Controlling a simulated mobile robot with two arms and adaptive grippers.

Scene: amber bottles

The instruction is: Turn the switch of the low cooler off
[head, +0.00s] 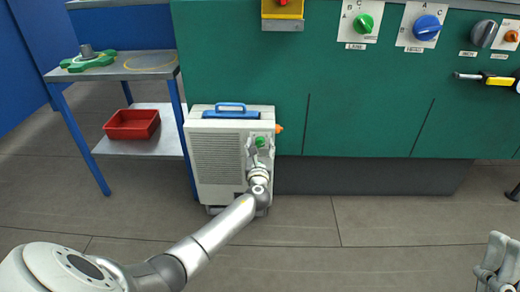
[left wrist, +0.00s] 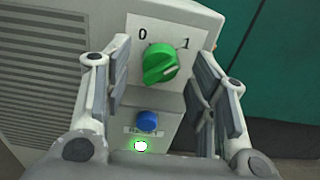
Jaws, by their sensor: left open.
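The low cooler (head: 216,165) is a pale box with a grille and a blue top handle, standing on the floor against the green cabinet. Its switch is a green knob (left wrist: 160,63) on a white plate marked 0 and 1. The knob's ridge slants from lower left to upper right, towards the 1. A lamp (left wrist: 140,146) below glows green-white. My left gripper (head: 259,150) is open in front of the switch, its fingers on either side of the knob with gaps. My right gripper (head: 494,262) is at the bottom right, partly cut off, away from the cooler.
A blue button (left wrist: 147,121) sits between knob and lamp. An orange part (head: 279,129) sticks out of the cooler's right side. A blue-legged table (head: 120,72) with a red bin (head: 132,124) stands left. Other knobs, including a blue one (head: 427,28), are on the green cabinet (head: 370,110).

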